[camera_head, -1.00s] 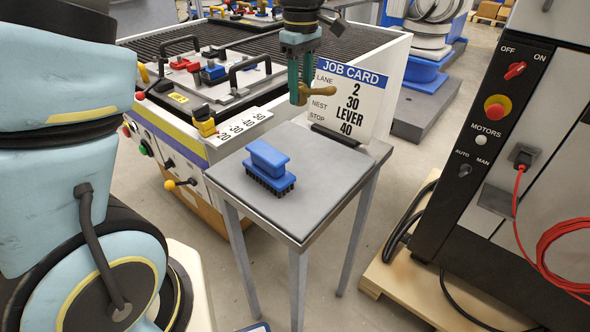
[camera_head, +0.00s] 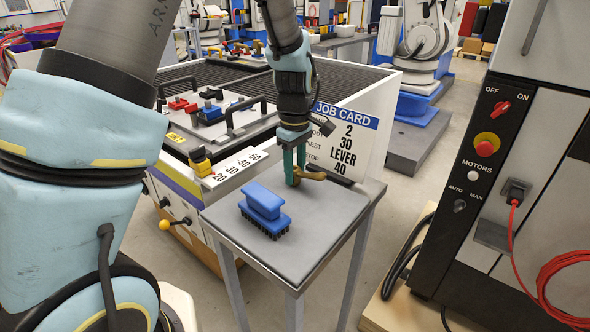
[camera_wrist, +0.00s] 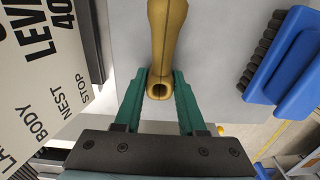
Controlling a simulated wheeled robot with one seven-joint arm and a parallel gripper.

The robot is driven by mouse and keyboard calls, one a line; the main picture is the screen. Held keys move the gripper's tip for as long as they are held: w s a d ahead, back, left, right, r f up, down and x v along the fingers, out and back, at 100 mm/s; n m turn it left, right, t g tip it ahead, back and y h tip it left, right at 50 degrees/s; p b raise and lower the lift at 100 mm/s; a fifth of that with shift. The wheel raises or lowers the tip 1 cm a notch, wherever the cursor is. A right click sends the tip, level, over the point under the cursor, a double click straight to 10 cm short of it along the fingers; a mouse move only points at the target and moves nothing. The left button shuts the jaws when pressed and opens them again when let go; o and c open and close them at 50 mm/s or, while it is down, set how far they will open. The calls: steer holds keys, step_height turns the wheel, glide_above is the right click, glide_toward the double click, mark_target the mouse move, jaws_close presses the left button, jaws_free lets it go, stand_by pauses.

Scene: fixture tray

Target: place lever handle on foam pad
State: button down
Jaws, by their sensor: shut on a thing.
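A brass-coloured lever handle (camera_head: 313,175) is held between the green fingers of my gripper (camera_head: 294,172), over the back part of a small table. In the wrist view the handle (camera_wrist: 167,35) runs away from the fingers of my gripper (camera_wrist: 161,78), its hollow round end between them. The grey sheet that looks like the foam pad (camera_head: 322,222) covers the table top. The handle is very low over this sheet; I cannot tell whether it touches.
A blue brush (camera_head: 265,212) with black bristles stands on the grey sheet, left of my gripper. The job card (camera_head: 352,135) stands upright close behind my gripper. The sheet's front right is clear. The fixture tray (camera_head: 218,120) lies behind at left.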

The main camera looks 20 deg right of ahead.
steer(key=shift+f, duration=0.1)
steer(key=shift+c, duration=2.4)
jaws_free()
step_height(320, 180, up, 12)
steer(key=b, duration=0.1)
steer(key=w+a+f+m, duration=0.2)
steer(key=a+f, duration=0.1)
steer(key=a, duration=1.2)
steer(key=s+a+f+m, duration=0.1)
steer(key=s+a+m, duration=0.1)
steer(key=a, duration=0.5)
steer(key=s+a+f+m+t, duration=0.1)
steer(key=s+a+f+m, duration=0.1)
steer(key=a, duration=0.6)
steer(key=shift+s+a+f+m+t, duration=0.15)
steer(key=shift+s+f+m+t, duration=0.2)
steer(key=shift+s, duration=0.55)
steer(key=shift+r, duration=0.1)
